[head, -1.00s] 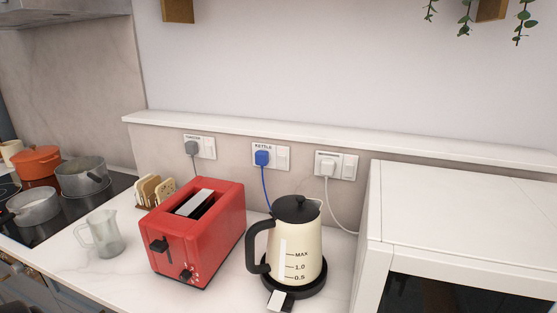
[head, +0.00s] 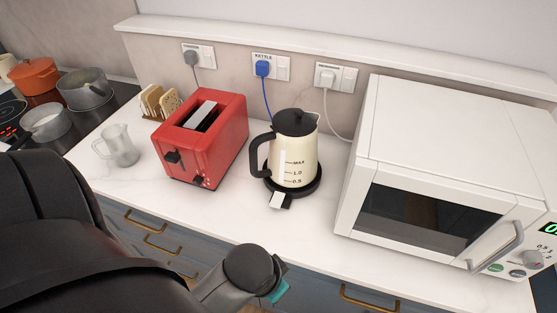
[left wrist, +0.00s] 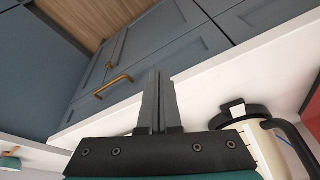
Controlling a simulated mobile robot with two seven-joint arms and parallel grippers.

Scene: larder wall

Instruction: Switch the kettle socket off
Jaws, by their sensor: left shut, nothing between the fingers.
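The kettle socket (head: 282,74) is a white wall plate labelled KETTLE, in the middle of the head view. A blue plug (head: 262,69) sits in its left half, and a switch is on the right half. Its switch position is too small to tell. The blue cord runs down behind the cream and black kettle (head: 296,150). In the left wrist view my left gripper (left wrist: 158,82) has its fingers together, empty. It is apart from the kettle (left wrist: 262,145), on the counter's front side. In the head view my left arm is low at left, fingertips hidden. My right gripper is not visible.
A labelled socket with a grey plug (head: 191,58) is to the left, and one with a white plug (head: 327,80) to the right. A red toaster (head: 206,140), glass jug (head: 118,147) and white microwave (head: 450,135) stand on the counter. A ledge (head: 330,55) runs above the sockets.

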